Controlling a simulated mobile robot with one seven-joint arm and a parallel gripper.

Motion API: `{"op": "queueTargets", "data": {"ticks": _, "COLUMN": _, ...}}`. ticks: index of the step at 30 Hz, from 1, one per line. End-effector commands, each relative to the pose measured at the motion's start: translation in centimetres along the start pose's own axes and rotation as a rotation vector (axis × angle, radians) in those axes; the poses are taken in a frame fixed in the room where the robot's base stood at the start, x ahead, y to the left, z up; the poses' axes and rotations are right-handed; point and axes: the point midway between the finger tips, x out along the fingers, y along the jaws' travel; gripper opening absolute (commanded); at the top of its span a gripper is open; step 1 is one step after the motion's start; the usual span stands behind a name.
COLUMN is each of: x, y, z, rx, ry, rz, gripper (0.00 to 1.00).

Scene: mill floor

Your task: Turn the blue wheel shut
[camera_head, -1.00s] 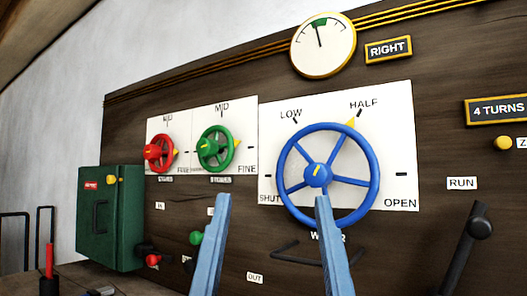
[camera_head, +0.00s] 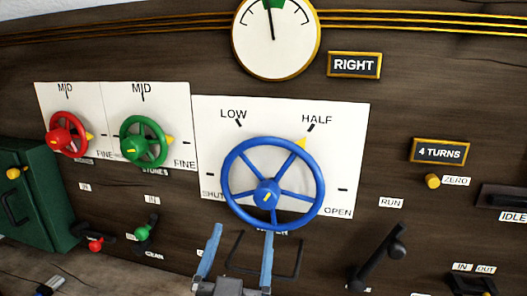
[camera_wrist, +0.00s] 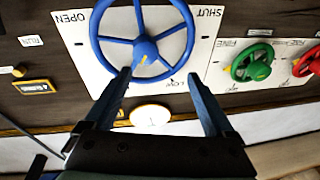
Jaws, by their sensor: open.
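The blue wheel (camera_head: 267,192) is mounted on a white dial plate (camera_head: 352,125) marked SHUT, LOW, HALF and OPEN. Its yellow pointer (camera_head: 302,143) is at the HALF mark. My gripper (camera_head: 242,232) is open and empty in front of the wheel's lower part in the head view, the right finger's tip by the bottom rim. In the wrist view, which is upside down, the blue wheel (camera_wrist: 146,48) shows ahead, its hub between the lines of the two fingers of my gripper (camera_wrist: 158,75). I cannot tell whether a finger touches the rim.
A red wheel (camera_head: 61,139) and a green wheel (camera_head: 133,149) are left of the blue one. A round gauge (camera_head: 275,50) is above. A black lever (camera_head: 380,255) stands out at lower right, and a green box (camera_head: 38,205) at far left.

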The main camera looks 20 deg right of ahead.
Motion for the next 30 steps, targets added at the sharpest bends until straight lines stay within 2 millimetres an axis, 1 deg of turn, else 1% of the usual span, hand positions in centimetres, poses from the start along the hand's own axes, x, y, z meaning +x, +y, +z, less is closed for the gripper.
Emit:
{"op": "queueTargets", "data": {"ticks": 1, "x": 0.3, "y": 0.2, "z": -1.6, "rx": -0.008, "ry": -0.026, "rz": 0.018, "gripper": 0.89}}
{"op": "queueTargets", "data": {"ticks": 7, "x": 0.1, "y": 0.9, "z": -2.2, "rx": -0.029, "ry": -0.096, "rz": 0.076, "gripper": 0.89}}
{"op": "queueTargets", "data": {"ticks": 13, "x": -0.9, "y": 1.1, "z": -2.6, "rx": -0.042, "ry": -0.152, "rz": 0.113, "gripper": 0.89}}
{"op": "queueTargets", "data": {"ticks": 18, "x": -1.5, "y": 1.0, "z": -2.5, "rx": -0.046, "ry": -0.176, "rz": 0.127, "gripper": 0.89}}
{"op": "queueTargets", "data": {"ticks": 21, "x": -1.6, "y": 1.0, "z": -2.3, "rx": -0.046, "ry": -0.18, "rz": 0.13, "gripper": 0.89}}
{"op": "queueTargets", "data": {"ticks": 23, "x": -1.4, "y": 1.1, "z": -2.2, "rx": -0.047, "ry": -0.18, "rz": 0.13, "gripper": 0.89}}
{"op": "queueTargets", "data": {"ticks": 26, "x": -0.4, "y": 1.2, "z": -2.2, "rx": -0.049, "ry": -0.179, "rz": 0.13, "gripper": 0.89}}
{"op": "queueTargets", "data": {"ticks": 30, "x": 1.8, "y": 1.5, "z": -2.0, "rx": -0.051, "ry": -0.177, "rz": 0.13, "gripper": 0.89}}
